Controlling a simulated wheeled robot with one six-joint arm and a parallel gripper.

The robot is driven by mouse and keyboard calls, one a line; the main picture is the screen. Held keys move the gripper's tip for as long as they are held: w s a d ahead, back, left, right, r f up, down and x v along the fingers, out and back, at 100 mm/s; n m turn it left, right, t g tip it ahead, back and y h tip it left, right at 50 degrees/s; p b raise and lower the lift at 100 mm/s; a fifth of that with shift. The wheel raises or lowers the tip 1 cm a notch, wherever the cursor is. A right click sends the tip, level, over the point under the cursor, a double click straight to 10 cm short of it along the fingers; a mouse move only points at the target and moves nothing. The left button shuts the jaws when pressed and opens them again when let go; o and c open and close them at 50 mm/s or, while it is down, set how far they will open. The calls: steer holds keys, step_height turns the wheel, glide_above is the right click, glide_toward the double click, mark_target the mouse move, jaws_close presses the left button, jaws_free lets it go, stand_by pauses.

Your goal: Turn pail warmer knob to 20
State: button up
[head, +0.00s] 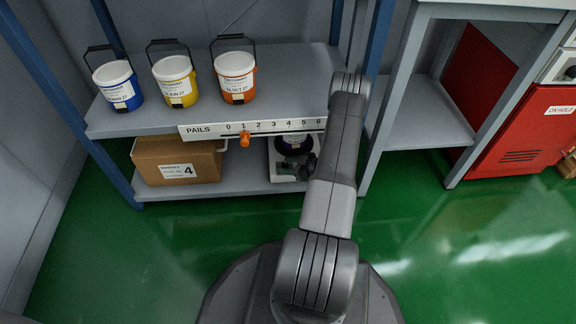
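A light grey unit (284,184), which looks like the pail warmer, sits on the lower shelf behind my arm. My gripper (299,165) is a small dark shape in front of the unit and just below the pail. I cannot tell whether it touches the unit or whether its fingers are open. The knob and its markings cannot be made out.
Blue (121,92), yellow (178,88) and orange (236,84) pails stand on the upper shelf (300,85). A "PAILS" scale strip (285,126) with an orange pointer (244,140) at 1 runs along its edge. A carton (180,158) sits below. A red cabinet (520,130) stands right.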

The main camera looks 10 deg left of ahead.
steer(key=p+v, duration=0.2)
steer(key=v, duration=0.5)
steer(key=shift+d+p, duration=0.25)
steer(key=shift+p, duration=0.15)
steer(key=shift+s+a+r, duration=0.1)
steer(key=shift+s, duration=0.05)
